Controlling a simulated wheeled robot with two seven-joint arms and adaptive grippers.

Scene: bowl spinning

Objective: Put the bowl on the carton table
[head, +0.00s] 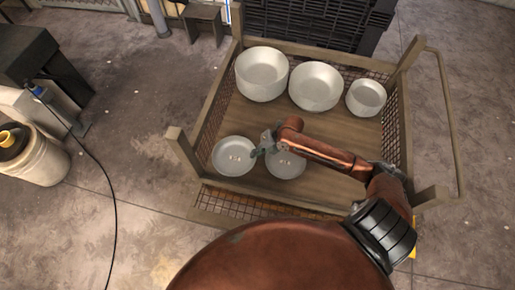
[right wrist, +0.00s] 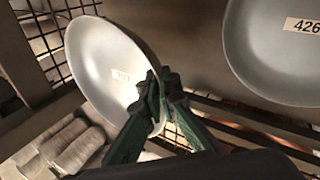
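A shallow grey bowl (head: 229,163) with a small label is at the front left of the wood-and-mesh cart. It fills the left of the right wrist view (right wrist: 100,55), looking tilted. My right gripper (head: 262,148) reaches in from the right at this bowl's right edge. In the right wrist view its green fingers (right wrist: 160,90) are close together on the bowl's rim, pinching it. A second shallow bowl (head: 287,168) is just right of it, partly behind the gripper; its label reads 426 in the right wrist view (right wrist: 280,70). My left gripper is not in view. I cannot identify a carton table.
The cart (head: 330,133) has raised mesh sides and corner posts. Three deeper bowls stand along its back: a large one (head: 262,78), a middle one (head: 315,88) and a small one (head: 366,98). Black crates (head: 315,22) stand behind.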

